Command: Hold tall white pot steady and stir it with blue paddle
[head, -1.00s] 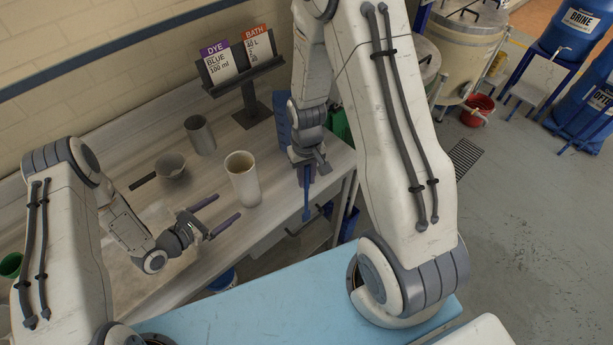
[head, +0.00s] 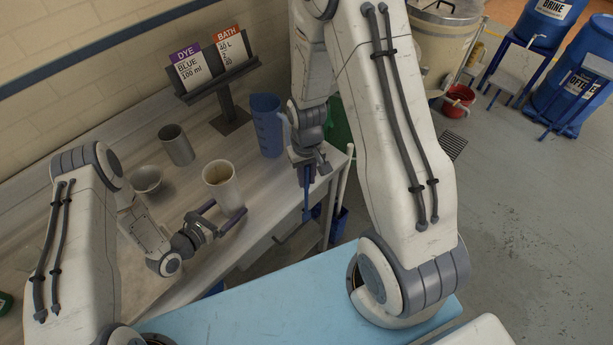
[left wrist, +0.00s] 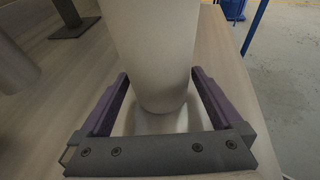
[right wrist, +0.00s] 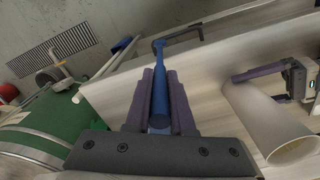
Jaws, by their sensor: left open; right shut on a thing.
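The tall white pot (head: 222,186) stands upright on the bench, with its mouth open; it also shows in the left wrist view (left wrist: 155,60) and the right wrist view (right wrist: 270,125). My left gripper (head: 224,216) is open, with its purple fingers on either side of the pot's lower part; small gaps seem to show between fingers and pot. My right gripper (head: 308,168) is shut on the blue paddle (head: 307,203), which hangs down at the bench's front right edge. In the right wrist view the paddle (right wrist: 160,95) runs out between the fingers. The pot's contents are not clear.
A grey metal cup (head: 176,146) and a small bowl (head: 147,180) stand left of the pot. A blue jug (head: 267,126) stands behind my right gripper. A card stand (head: 222,85) is at the back. The bench's front edge (head: 262,238) runs close by.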

